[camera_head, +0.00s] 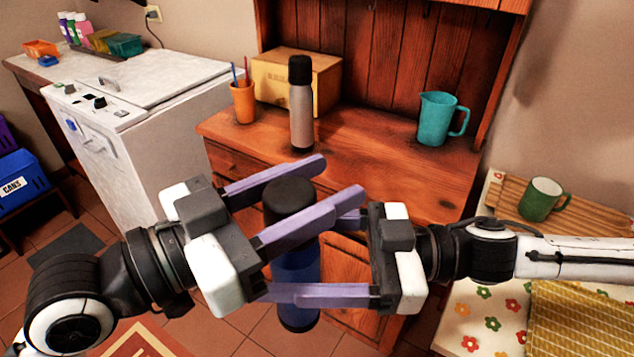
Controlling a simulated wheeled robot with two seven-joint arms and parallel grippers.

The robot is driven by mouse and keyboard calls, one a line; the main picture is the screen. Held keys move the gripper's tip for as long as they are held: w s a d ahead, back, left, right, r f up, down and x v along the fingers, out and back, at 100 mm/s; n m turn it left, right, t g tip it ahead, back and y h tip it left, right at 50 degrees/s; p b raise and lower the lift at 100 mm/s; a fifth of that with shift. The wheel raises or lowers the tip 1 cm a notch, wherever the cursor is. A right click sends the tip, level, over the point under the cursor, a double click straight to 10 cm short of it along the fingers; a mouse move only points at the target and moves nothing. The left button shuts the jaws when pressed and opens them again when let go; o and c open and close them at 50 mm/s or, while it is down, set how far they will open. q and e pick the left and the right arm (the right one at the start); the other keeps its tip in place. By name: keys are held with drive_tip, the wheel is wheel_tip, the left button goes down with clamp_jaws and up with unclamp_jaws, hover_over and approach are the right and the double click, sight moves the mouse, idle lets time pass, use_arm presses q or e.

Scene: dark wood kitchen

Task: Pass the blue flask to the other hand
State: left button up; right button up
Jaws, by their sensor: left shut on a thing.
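The blue flask (297,266) has a black cap and stands upright in mid-air in front of the cabinet. My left gripper (343,177) is shut on its upper part, just below the cap, with one purple finger on each side. My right gripper (300,256) comes in from the right, lower on the flask. Its near finger crosses in front of the blue body, and its far finger is partly hidden behind the flask and my left finger. The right fingers look spread wider than the left ones, around the body. Contact there cannot be told.
A wooden cabinet (390,170) stands behind the grippers, bearing a grey flask (301,108), an orange cup (243,103), a wooden box (325,80) and a teal pitcher (436,117). A green mug (541,199) is at right. A white appliance (150,100) is at left.

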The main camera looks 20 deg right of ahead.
drive_tip(key=v, duration=0.8)
drive_tip(key=shift+d, duration=0.3)
drive_tip(key=shift+d+r, duration=0.1)
drive_tip(key=shift+d, duration=0.05)
drive_tip(key=w+d+m+t+h, duration=0.2)
drive_tip(key=w+m+t, duration=0.3)
drive_tip(key=w, duration=0.5)
drive_tip(key=w+a+f+m+t+h, duration=0.1)
drive_tip(key=a+f+m+h, duration=0.15)
drive_tip(key=f, duration=0.65)
drive_tip(key=a+f+m+t+h, duration=0.2)
drive_tip(key=f+h, duration=0.1)
drive_tip(key=f, duration=0.5)
drive_tip(key=s+d+f+m+g+h, duration=0.1)
drive_tip(key=s+d+f+g+h, duration=0.1)
drive_tip(key=s+f, duration=0.6)
drive_tip(key=s+d+f+m+g+h, duration=0.2)
drive_tip(key=s+f+h, duration=0.3)
drive_tip(key=f, duration=1)
drive_tip(key=s+d+g, duration=0.1)
drive_tip(key=s, duration=0.2)
drive_tip(key=shift+s, duration=0.1)
